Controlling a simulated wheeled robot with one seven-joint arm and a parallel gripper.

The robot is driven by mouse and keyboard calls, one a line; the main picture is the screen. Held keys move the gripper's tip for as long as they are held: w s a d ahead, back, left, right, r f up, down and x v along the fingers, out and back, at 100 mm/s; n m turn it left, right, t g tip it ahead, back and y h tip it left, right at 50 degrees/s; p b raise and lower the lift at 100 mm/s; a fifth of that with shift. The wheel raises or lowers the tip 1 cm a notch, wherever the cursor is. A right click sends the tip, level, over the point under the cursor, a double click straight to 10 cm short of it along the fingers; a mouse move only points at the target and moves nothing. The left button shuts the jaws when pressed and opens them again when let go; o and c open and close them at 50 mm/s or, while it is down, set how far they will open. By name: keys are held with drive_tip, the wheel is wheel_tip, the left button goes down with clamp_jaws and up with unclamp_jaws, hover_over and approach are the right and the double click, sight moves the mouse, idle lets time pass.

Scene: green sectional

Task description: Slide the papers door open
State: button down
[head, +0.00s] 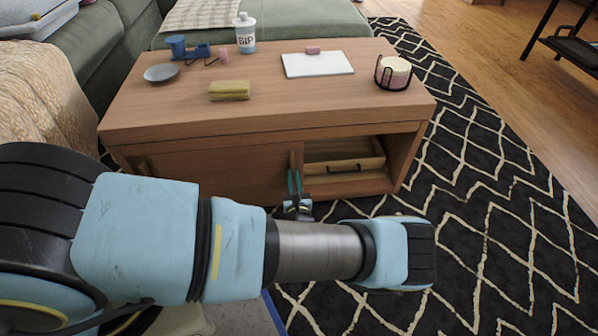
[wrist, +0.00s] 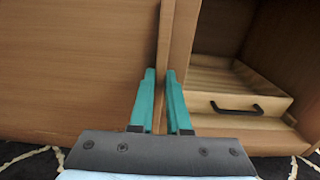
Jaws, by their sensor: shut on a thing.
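The coffee table (head: 170,125) has a wooden sliding door panel (head: 220,178) across the left and middle of its front. A slim upright wooden handle (head: 292,160) stands near the panel's right end. My gripper (head: 294,182) is shut on this handle, with one teal finger on each side. In the wrist view, my gripper (wrist: 161,78) has the handle (wrist: 182,45) between its fingers, and the door panel (wrist: 75,70) fills the left. The right compartment is open and shows a wooden drawer (head: 345,155) with a dark pull. No papers label is visible.
On the tabletop are a grey plate (head: 161,73), a yellow folded cloth (head: 230,90), a bottle (head: 246,35), a white pad (head: 318,64) and a candle in a wire holder (head: 396,70). A green sofa (head: 105,45) stands behind. The patterned rug (head: 500,210) is clear at right.

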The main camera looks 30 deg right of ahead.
drive_tip(key=shift+w+a, duration=0.1)
drive_tip(key=shift+a, duration=0.25)
drive_tip(key=c, duration=0.9)
unclamp_jaws()
